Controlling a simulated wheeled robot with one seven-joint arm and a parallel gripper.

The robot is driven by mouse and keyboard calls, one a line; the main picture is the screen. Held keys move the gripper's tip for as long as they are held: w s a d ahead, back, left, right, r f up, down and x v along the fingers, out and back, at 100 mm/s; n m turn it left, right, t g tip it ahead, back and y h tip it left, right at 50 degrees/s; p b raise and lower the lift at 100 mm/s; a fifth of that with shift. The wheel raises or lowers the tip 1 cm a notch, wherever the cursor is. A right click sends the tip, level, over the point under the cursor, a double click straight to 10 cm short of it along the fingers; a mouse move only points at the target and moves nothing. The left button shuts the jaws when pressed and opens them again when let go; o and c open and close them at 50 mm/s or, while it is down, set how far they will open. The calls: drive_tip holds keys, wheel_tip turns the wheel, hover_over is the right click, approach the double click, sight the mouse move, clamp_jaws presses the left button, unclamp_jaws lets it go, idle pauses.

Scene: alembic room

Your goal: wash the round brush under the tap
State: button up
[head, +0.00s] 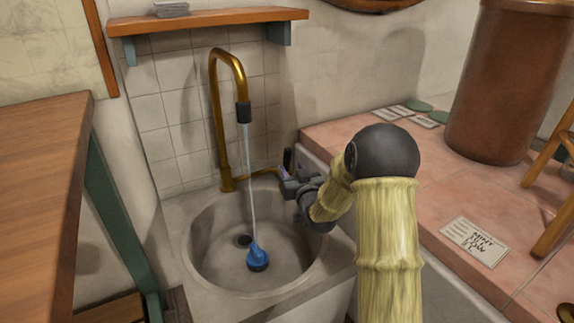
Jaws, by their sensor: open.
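A brush with a blue top (256,254) and a dark lower rim lies in the round stone sink basin (205,262), right of the dark drain hole. The brass tap (216,115) arches over the basin from behind. A pale stream of water (248,180) runs from its dark nozzle (243,112) down onto the brush. My gripper (286,176) is open at the basin's back right rim, beside the tap's low brass side pipe (262,172). It is well apart from the brush. A small purple part shows by the fingers; I cannot tell what it belongs to.
A pink tiled counter (425,180) to the right holds a brown cylinder (508,85) and a handwritten card (474,242). A wooden table (40,180) stands at left. A wooden shelf (208,21) hangs above the tap. The basin's left side is clear.

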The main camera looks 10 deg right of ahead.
sight(288, 162)
drive_tip(key=w, duration=0.2)
drive_tip(key=w+b, duration=0.1)
drive_tip(key=w, duration=0.2)
drive_tip(key=shift+w+a+b, duration=0.4)
clamp_jaws()
